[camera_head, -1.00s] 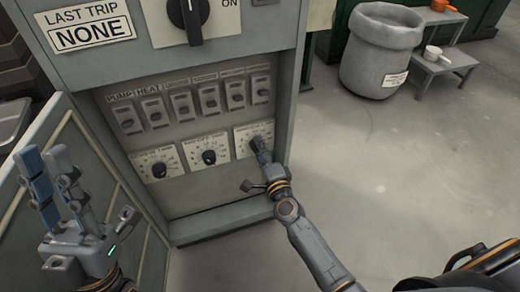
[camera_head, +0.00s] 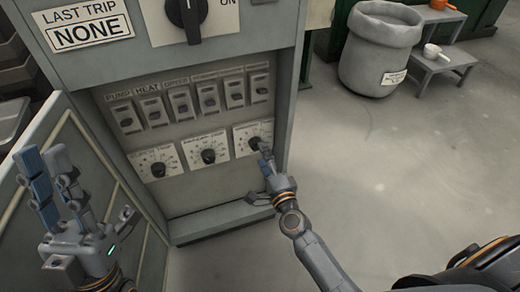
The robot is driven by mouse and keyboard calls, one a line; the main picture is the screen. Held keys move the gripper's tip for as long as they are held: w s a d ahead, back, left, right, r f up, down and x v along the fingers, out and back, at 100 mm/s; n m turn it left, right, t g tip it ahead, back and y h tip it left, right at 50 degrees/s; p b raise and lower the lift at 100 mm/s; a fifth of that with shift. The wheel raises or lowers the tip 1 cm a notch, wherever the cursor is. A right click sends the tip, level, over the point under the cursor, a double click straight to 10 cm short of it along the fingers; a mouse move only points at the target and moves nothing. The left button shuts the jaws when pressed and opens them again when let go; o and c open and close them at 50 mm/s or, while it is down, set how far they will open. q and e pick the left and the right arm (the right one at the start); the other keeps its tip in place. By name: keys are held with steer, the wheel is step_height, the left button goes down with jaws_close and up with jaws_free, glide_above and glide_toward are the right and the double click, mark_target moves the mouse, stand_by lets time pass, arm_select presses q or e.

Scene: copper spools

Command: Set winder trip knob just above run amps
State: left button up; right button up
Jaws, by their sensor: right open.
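The grey control cabinet (camera_head: 222,188) stands open, with three white dial plates in a row below several switches. The right dial's black knob (camera_head: 254,143) is partly covered by my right gripper. The middle knob (camera_head: 208,156) and the left knob (camera_head: 158,170) are clear. The dial lettering is too small to read, so I cannot tell which is the winder. My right gripper (camera_head: 264,152) is open, its fingertips at the lower right of the right knob; I cannot tell if they touch it. My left gripper (camera_head: 42,170) is raised at the left, its fingers apart and empty.
The cabinet door (camera_head: 95,160) hangs open on the left, behind my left gripper. A large black switch (camera_head: 187,14) is above, beside a "LAST TRIP NONE" label (camera_head: 85,30). A grey bin (camera_head: 380,50) and a small step stand (camera_head: 445,65) are at the back right. The floor between is clear.

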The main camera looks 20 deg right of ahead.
steer(key=s, duration=0.8)
steer(key=shift+d+r, duration=0.1)
